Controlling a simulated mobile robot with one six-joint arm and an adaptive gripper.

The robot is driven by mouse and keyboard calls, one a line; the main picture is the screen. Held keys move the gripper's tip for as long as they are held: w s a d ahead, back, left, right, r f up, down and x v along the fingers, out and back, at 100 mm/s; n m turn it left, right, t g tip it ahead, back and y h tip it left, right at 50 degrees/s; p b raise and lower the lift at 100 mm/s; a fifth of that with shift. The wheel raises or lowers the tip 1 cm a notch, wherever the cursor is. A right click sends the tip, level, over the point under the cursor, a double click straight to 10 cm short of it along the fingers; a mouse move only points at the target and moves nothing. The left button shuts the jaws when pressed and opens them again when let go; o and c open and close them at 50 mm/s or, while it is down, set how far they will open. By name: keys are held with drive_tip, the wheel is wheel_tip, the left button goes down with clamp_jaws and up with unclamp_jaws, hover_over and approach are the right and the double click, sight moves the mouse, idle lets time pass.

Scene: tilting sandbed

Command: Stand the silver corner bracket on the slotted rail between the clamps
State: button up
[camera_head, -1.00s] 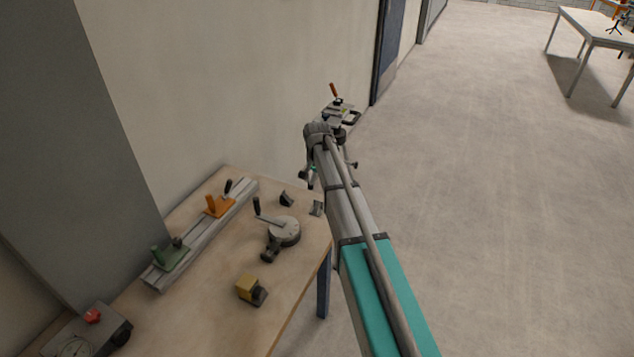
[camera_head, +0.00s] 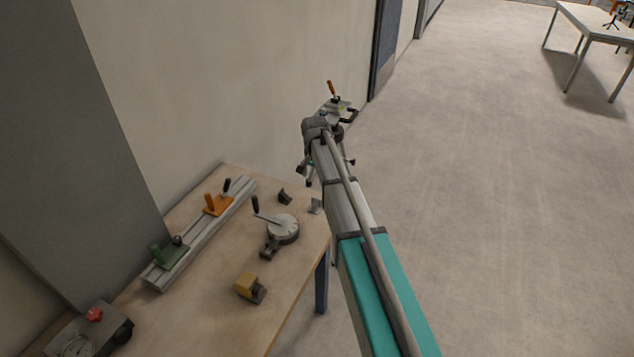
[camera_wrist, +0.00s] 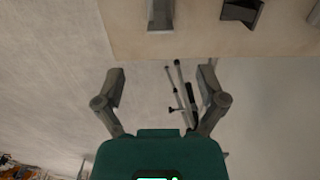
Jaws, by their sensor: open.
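The silver corner bracket (camera_head: 316,206) lies near the right edge of the wooden table, beside my arm. It also shows at the top of the wrist view (camera_wrist: 160,14), cut off by the frame. The slotted rail (camera_head: 207,238) runs along the wall side of the table. An orange clamp (camera_head: 217,205) sits on its far part and a green clamp (camera_head: 172,253) on its near end, with bare rail between them. My gripper (camera_wrist: 161,84) is open and empty, apart from the bracket and off the table edge. In the head view my arm mostly hides it.
A dark bracket (camera_head: 285,196), a round device with a crank (camera_head: 283,229) and a yellow-black block (camera_head: 250,288) share the table. A dial device (camera_head: 92,338) stands at lower left. A stand holding a small vise-like fixture (camera_head: 336,108) is behind my arm.

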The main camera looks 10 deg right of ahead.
drive_tip(key=s+n, duration=0.7)
drive_tip(key=s, duration=2.2)
drive_tip(key=shift+c, duration=1.4)
drive_tip(key=shift+w, duration=0.4)
drive_tip(key=shift+c, duration=0.3)
drive_tip(key=m, duration=0.7)
hover_over(316, 202)
drive_tip(key=shift+r+p, duration=0.4)
drive_tip(key=shift+r, duration=0.05)
drive_tip(key=shift+f, duration=0.15)
wheel_tip(316, 202, down, 8)
drive_tip(key=b, duration=0.8)
drive_tip(key=shift+f+b, duration=0.2)
drive_tip(key=shift+b, duration=0.15)
